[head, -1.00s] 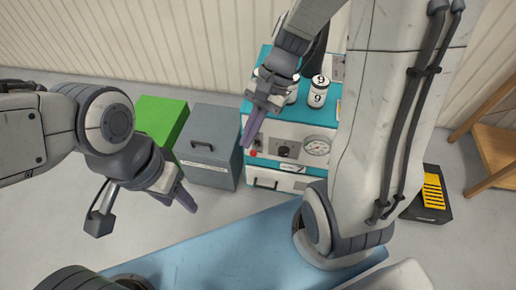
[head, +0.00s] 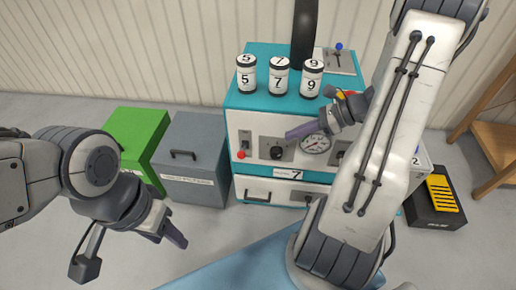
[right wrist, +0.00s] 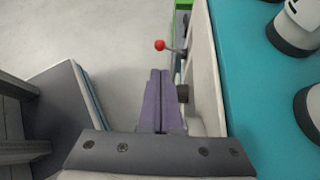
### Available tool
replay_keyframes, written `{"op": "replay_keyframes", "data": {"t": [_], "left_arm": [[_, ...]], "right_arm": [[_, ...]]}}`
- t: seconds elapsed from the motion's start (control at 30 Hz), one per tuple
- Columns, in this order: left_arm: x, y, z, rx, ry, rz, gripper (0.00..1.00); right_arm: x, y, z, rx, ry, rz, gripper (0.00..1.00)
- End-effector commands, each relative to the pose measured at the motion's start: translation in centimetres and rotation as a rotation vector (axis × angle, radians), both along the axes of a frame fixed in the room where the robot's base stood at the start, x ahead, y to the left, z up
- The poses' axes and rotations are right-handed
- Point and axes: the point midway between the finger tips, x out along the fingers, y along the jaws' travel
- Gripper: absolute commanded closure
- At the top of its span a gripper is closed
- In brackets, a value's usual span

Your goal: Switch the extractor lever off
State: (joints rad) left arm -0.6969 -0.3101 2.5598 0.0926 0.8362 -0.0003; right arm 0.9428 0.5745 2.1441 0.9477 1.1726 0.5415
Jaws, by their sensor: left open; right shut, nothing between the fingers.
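A teal and white machine (head: 237,100) stands against the wall. A lever with a red knob (head: 241,155) sticks out at the left of its front; the red knob also shows in the right wrist view (right wrist: 160,45). A lever with a blue knob (head: 339,46) stands on a plate on its top. I cannot tell from any label which is the extractor lever. My right gripper (head: 288,136) is shut and empty in front of the panel, right of the red knob, near a black dial knob (head: 277,153). My left gripper (head: 172,238) is open and empty over the floor.
Several numbered canisters (head: 278,77) and a black pipe (head: 304,35) stand on the machine's top. A grey bin (head: 195,165) and a green bin (head: 130,135) stand left of it. A black and yellow case (head: 438,197) lies right. A blue surface (head: 235,262) lies in front.

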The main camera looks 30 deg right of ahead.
Motion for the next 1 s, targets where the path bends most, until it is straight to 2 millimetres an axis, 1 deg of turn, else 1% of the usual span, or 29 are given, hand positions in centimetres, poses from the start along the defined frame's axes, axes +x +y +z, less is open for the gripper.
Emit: {"op": "replay_keyframes", "data": {"t": [0.17,0.5,0.63,0.8,1.0], "left_arm": [[0.0,0.0,-1.0,0.0,0.0,0.0,0.5],[0.0,0.0,-4.2,0.0,0.0,0.0,0.5],[0.0,0.0,-5.3,0.0,0.0,0.0,0.5],[0.0,0.0,-6.1,0.001,0.001,0.0,0.5],[0.0,0.0,-6.3,0.001,0.001,0.0,0.5]], "right_arm": [[0.6,1.3,-1.3,0.0,0.001,0.004,1.0],[3.5,6.4,-5.6,-0.001,0.001,0.007,1.0],[4.5,8.0,-6.9,0.0,0.0,0.007,1.0],[5.3,9.4,-7.9,-0.001,0.001,0.005,1.0],[5.7,9.9,-8.1,-0.001,0.0,0.003,1.0]]}}
